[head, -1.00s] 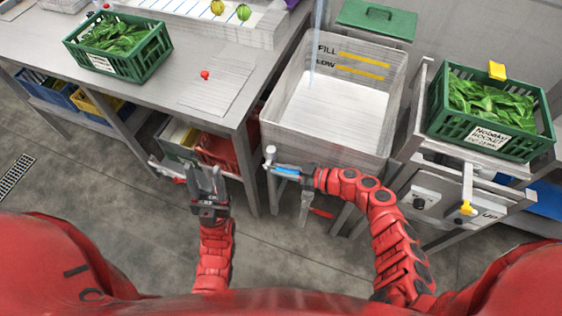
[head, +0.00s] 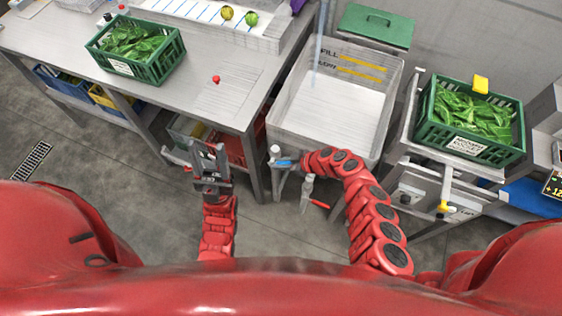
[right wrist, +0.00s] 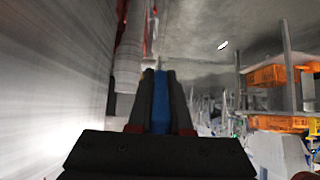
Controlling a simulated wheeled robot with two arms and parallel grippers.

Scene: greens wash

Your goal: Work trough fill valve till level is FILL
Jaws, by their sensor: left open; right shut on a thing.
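The pale trough (head: 284,125) stands at centre right in the head view, with yellow FILL (head: 362,57) and LOW (head: 357,73) lines on its back wall. A thin water stream (head: 317,62) falls into it. The bright surface inside looks below both lines; its exact height is hard to tell. The fill valve (head: 275,152) is at the trough's front left corner. My right gripper (head: 291,162) is shut on its blue lever (head: 283,162); the lever also shows between the fingers in the right wrist view (right wrist: 161,100). My left gripper (head: 209,160) is open and empty, left of the valve.
A red-handled valve (head: 318,204) hangs below the trough. A green crate of leaves (head: 512,152) stands to the right, another (head: 155,73) on the left bench (head: 190,108). A green lidded box (head: 375,24) is behind the trough. Grey floor is open at lower left.

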